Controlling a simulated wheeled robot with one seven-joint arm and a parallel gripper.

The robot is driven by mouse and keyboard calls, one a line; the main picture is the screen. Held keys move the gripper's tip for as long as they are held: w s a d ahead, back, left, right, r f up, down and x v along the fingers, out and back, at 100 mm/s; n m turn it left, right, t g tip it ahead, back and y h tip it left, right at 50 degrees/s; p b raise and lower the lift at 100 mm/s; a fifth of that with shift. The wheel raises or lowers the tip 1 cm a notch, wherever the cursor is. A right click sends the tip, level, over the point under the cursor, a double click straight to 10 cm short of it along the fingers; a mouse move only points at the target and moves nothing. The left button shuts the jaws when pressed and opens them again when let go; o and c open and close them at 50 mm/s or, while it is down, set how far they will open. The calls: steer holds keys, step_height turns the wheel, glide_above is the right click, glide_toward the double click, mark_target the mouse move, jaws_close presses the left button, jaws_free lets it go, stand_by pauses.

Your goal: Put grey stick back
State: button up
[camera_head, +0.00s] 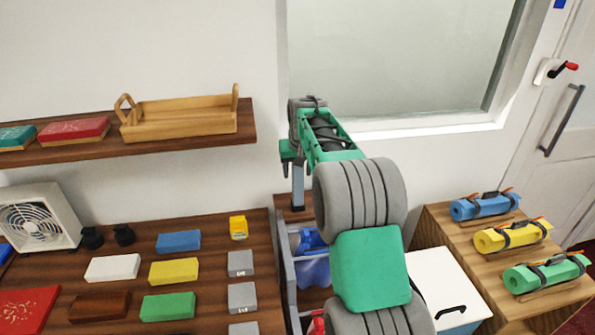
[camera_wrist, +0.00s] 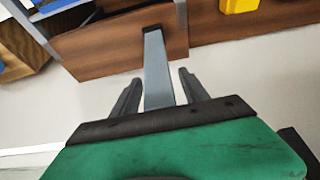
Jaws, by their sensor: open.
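The grey stick (camera_head: 298,187) stands upright at a brown wooden panel (camera_head: 290,214), left of my arm in the head view. In the wrist view the grey stick (camera_wrist: 156,52) runs from the brown panel (camera_wrist: 105,50) toward my palm. My gripper (camera_wrist: 159,77) is open, with one dark finger on each side of the stick and visible gaps between. In the head view my gripper (camera_head: 288,153) is at the stick's upper end. My wrist partly hides that end, and I cannot tell how the stick's far end is held.
A counter (camera_head: 215,275) with coloured blocks stands left, below a shelf with a wooden tray (camera_head: 180,125). A cart with a blue bin (camera_head: 314,270) and a white box (camera_head: 440,280) are below my arm. Rolled mats (camera_head: 513,236) lie on a wooden stand at right.

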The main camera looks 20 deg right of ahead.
steer(key=d+b+v, duration=0.1)
steer(key=b+v, duration=0.1)
steer(key=v, duration=1)
steer(key=s+a+f+n, duration=0.1)
steer(key=s+a+f, duration=0.1)
steer(key=s+a, duration=0.9)
steer(key=s+a+f, duration=0.1)
steer(key=s+f, duration=0.4)
steer(key=s, duration=0.4)
steer(key=s+a+f+n, duration=0.1)
steer(key=s+a+f, duration=0.1)
steer(key=s+f, duration=0.4)
steer(key=s, duration=0.3)
steer(key=shift+s+a+y, duration=0.3)
steer(key=shift+y, duration=0.1)
